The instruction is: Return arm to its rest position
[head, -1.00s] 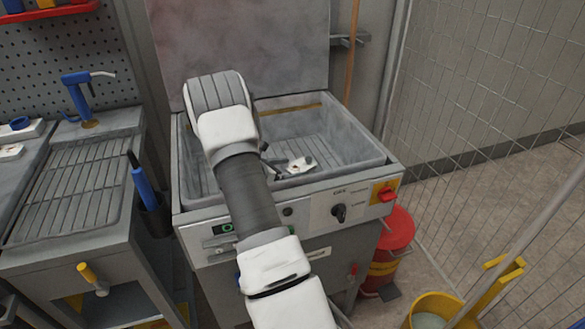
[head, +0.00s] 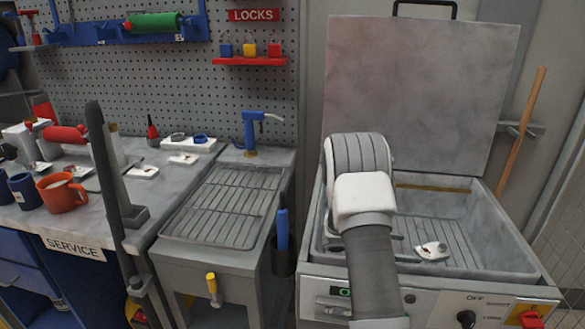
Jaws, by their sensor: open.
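My arm reaches up from the bottom of the head view, in front of the open grey washer tank (head: 465,232). Its thick grey and white links cover the tank's left part. My gripper is not clearly seen; it is hidden behind or below the arm links. A small white piece with a dark and reddish mark (head: 431,250) lies in the tank, right of my arm and apart from the visible links.
The tank's lid (head: 420,90) stands raised behind. A ribbed drain board (head: 225,205) and a workbench (head: 120,215) with an orange mug (head: 62,193) are to the left. A blue-handled tool (head: 282,225) stands in a holder beside the tank. A wooden handle (head: 522,130) leans at right.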

